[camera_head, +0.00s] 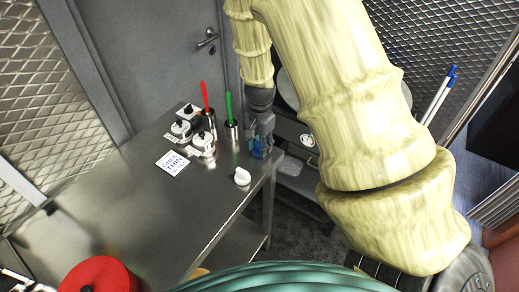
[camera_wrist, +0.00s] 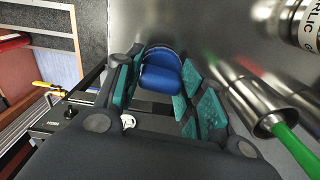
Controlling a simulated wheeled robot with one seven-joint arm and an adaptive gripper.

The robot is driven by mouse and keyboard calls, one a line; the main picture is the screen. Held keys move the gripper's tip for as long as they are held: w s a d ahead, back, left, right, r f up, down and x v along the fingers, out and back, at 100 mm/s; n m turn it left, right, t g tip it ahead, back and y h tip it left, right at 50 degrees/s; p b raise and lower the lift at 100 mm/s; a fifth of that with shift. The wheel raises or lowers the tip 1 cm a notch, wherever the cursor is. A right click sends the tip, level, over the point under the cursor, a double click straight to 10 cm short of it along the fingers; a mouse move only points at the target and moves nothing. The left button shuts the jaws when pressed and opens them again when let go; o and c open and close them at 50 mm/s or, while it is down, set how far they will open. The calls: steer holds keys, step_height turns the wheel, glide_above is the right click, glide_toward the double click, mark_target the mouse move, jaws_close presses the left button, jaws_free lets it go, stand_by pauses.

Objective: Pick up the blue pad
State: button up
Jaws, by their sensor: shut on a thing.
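The blue pad (camera_wrist: 160,74) is a small blue piece with a rounded top, seen between my fingers in the wrist view. My gripper (camera_wrist: 165,88), with teal-faced finger pads, is shut on it. In the head view my gripper (camera_head: 262,136) is at the right edge of the metal table (camera_head: 130,205). A bit of the blue pad (camera_head: 257,148) shows there by the fingertips, mostly hidden. I cannot tell whether the pad is touching the table.
Metal cups with a green-handled tool (camera_head: 229,108) and a red-handled tool (camera_head: 204,97) stand left of my gripper. White-and-black containers (camera_head: 201,145), a printed card (camera_head: 172,162) and a small white object (camera_head: 242,176) are nearby. A red round thing (camera_head: 100,275) is at front left.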

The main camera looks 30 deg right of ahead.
mark_target(260, 145)
steer(key=shift+r, duration=0.1)
steer(key=shift+w+r+b, duration=0.1)
steer(key=shift+r+b, duration=0.2)
steer(key=shift+r, duration=0.15)
steer(key=shift+s+a+r+b, duration=0.1)
steer(key=shift+s+r+b, duration=0.1)
steer(key=shift+r+b, duration=0.3)
steer(key=shift+s+r+b, duration=0.2)
steer(key=shift+r, duration=0.45)
steer(key=s+a+r+b, duration=0.1)
steer(key=s+b, duration=0.1)
steer(key=s, duration=0.5)
steer(key=s+a+b, duration=0.2)
steer(key=s, duration=0.6)
steer(key=shift+a+r, duration=0.25)
steer(key=shift+r, duration=0.1)
